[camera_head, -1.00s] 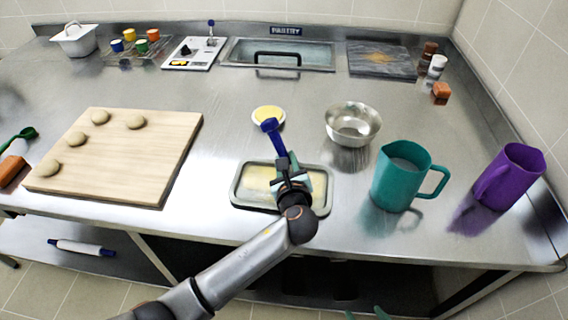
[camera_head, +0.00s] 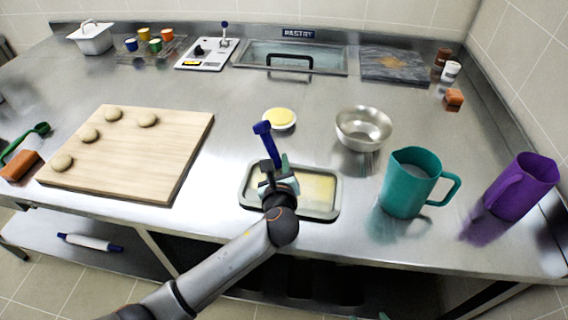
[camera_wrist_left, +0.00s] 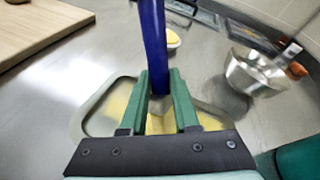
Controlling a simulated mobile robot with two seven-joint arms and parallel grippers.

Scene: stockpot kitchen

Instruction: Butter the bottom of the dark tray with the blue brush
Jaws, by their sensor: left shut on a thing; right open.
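My left gripper (camera_head: 277,182) is shut on the blue brush (camera_head: 266,143), whose handle points up. In the left wrist view the blue handle (camera_wrist_left: 153,45) rises between the green fingers (camera_wrist_left: 160,105). The gripper is over the left part of the tray (camera_head: 330,212), which has a grey rim and a yellow layer over its visible bottom. The brush head is hidden, so I cannot tell whether it touches the tray. A small white dish of yellow butter (camera_head: 279,117) stands behind the tray. Only the green fingertips of my right gripper (camera_head: 372,317) show, open, at the bottom edge.
A metal bowl (camera_head: 363,128), a teal jug (camera_head: 408,183) and a purple jug (camera_head: 522,187) stand to the right. A wooden board (camera_head: 130,155) with several dough balls lies to the left. Bare counter lies between the board and the tray.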

